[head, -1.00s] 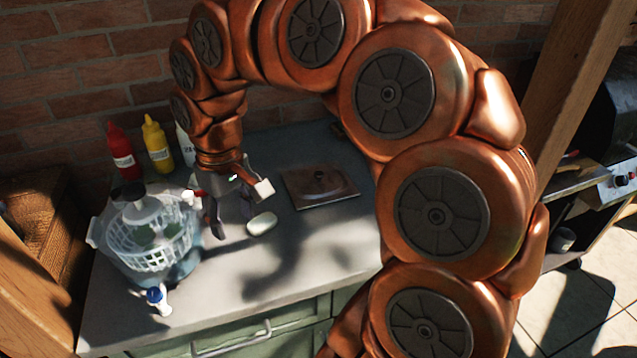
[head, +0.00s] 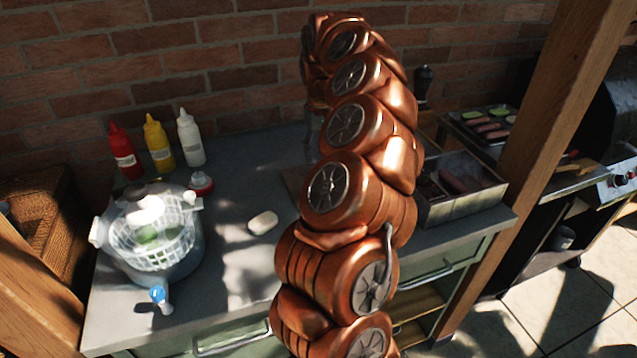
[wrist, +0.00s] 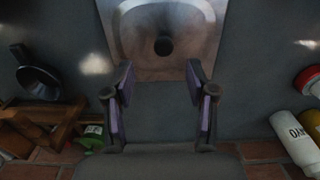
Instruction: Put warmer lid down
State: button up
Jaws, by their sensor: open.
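The warmer lid (wrist: 115,30), a square metal plate with a dark knob, lies flat on the counter at the top of the wrist view. In the head view only its left edge (head: 295,181) shows; my arm hides the rest. My gripper (wrist: 159,78) is open and empty, its fingers apart on either side of the knob's line, near the lid's edge. The knob is beyond the fingertips, not between them. The open warmer (head: 462,207), a metal box with sausages inside, stands right of my arm in the head view.
A salad spinner (head: 160,250), a white oval object (head: 263,222) and a small blue-capped bottle (head: 160,298) stand at left. Red (head: 123,152), yellow (head: 158,143) and white (head: 190,138) bottles stand by the wall. The front middle counter is clear.

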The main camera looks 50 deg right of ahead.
aim_at(295, 179)
jog(key=shift+w+a+f+p, duration=0.1)
jog(key=shift+f+p, duration=0.45)
jog(key=shift+f, duration=1.2)
jog(key=shift+w+a+f+p, duration=0.1)
jog(key=shift+f+p, duration=0.45)
jog(key=shift+f, duration=1.2)
jog(key=shift+c, duration=0.2)
grip_shut()
